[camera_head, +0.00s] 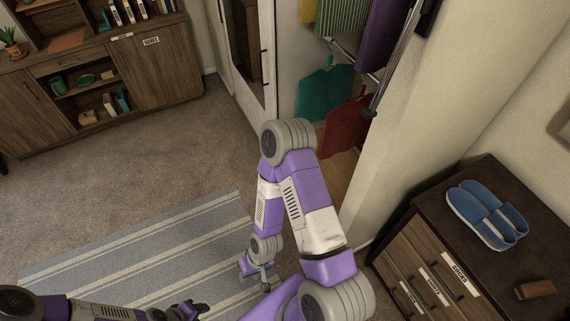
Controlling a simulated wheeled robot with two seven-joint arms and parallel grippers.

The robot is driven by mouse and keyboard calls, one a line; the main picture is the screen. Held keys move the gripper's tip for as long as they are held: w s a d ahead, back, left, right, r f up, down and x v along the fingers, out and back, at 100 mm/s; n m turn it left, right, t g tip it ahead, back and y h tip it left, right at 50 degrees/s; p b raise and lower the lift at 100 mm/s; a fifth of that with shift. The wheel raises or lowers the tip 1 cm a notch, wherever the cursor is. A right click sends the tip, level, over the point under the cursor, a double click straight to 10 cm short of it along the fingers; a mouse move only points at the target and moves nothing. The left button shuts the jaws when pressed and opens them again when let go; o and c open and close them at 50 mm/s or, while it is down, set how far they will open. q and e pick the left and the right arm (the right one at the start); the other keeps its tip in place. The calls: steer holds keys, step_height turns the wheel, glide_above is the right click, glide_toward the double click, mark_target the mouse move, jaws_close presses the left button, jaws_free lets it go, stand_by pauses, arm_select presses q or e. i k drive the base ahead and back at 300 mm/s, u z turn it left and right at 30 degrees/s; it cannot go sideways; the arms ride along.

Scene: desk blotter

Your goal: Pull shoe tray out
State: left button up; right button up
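I cannot pick out a shoe tray for sure. My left gripper (192,308) is at the bottom edge, above the rug, also unclear. I see nothing held in either.
An open closet with hanging clothes, including a teal garment (323,92) and a red one (345,125), is behind my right arm. A cream wall end (440,110) separates it from the cabinet. A brown block (535,290) lies on the cabinet. Carpet (150,160) at left is clear.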

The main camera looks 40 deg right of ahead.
mark_target(337, 170)
steer(key=z, duration=0.1)
steer(key=i, duration=2)
steer(key=z, duration=1.55)
steer(key=i, duration=1.1)
steer(key=z, duration=1.15)
steer(key=i, duration=0.2)
steer(key=z, duration=0.15)
